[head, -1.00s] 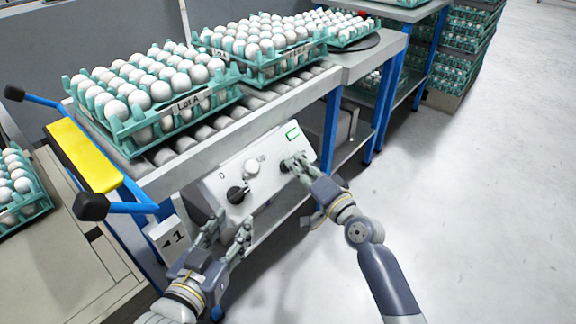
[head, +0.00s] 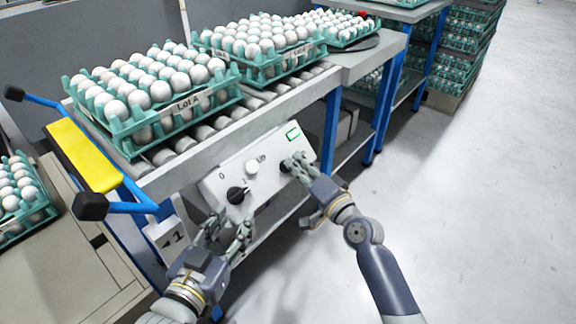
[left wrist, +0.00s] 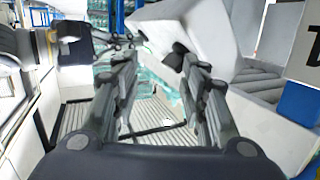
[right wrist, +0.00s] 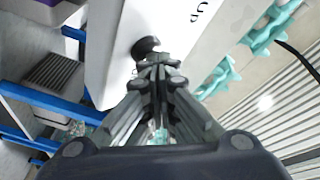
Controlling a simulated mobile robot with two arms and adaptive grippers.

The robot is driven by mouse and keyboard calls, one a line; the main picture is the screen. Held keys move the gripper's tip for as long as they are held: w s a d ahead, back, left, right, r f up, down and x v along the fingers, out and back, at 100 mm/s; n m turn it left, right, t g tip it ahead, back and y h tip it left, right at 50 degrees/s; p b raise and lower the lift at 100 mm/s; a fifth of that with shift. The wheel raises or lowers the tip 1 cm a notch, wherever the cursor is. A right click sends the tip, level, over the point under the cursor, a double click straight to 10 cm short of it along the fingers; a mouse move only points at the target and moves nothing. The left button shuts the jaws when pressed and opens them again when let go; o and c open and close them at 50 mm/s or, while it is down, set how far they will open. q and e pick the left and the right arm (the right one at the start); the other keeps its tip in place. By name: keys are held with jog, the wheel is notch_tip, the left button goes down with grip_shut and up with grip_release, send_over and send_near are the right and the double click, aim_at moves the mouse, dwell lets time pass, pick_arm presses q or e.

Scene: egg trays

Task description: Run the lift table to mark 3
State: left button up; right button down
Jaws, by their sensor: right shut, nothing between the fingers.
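A pale control box (head: 222,178) hangs on the front of the roller table (head: 215,140). It has a dark left knob (head: 237,194), a light button (head: 252,167), a dark right knob (head: 286,166) and a small green display (head: 293,134). My right gripper (head: 297,163) is shut with its fingertips at the right knob; the right wrist view shows that knob (right wrist: 146,46) just beyond the fingertips, with nothing between them. My left gripper (head: 231,222) is open and empty, below the left knob. A plate (head: 166,232) beside the box appears to read 1.
Egg trays, one labelled Lot A (head: 190,104), stand on the roller table. A yellow bar (head: 85,156) and black-ended blue handles are at the left. Another egg tray (head: 40,214) sits at the left edge. The floor on the right is clear.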

pick_arm(q)
jog(key=s+a+f+g+y+p, duration=0.1)
jog(key=s+f+g, duration=0.2)
jog(key=f, duration=0.3)
jog(key=shift+a+f+g, duration=0.25)
jog(key=shift+a+g, duration=0.1)
jog(key=shift+g, duration=0.05)
pick_arm(e)
jog(key=shift+s+d+r, duration=0.45)
jog(key=shift+d+r, duration=0.15)
jog(key=shift+r, duration=0.05)
pick_arm(q)
jog(key=shift+r+p, duration=0.1)
jog(key=shift+p, duration=0.2)
jog(key=s+a+f+g+y+p, duration=0.1)
jog(key=s+a+f+g, duration=0.1)
jog(key=s+f+g, duration=0.2)
jog(key=s+a+f+g+y+p, duration=0.1)
jog(key=s+a+f+g+p, duration=0.1)
jog(key=s, duration=0.8)
notch_tip(320, 180, down, 2)
jog(key=shift+s+a+n+g, duration=0.15)
jog(key=shift+a+n+g, duration=0.25)
jog(key=shift+g, duration=0.8)
pick_arm(e)
jog(key=s+d+r, duration=0.2)
jog(key=d+r, duration=0.1)
jog(key=shift+s+r, duration=0.1)
jog(key=shift+r, duration=0.05)
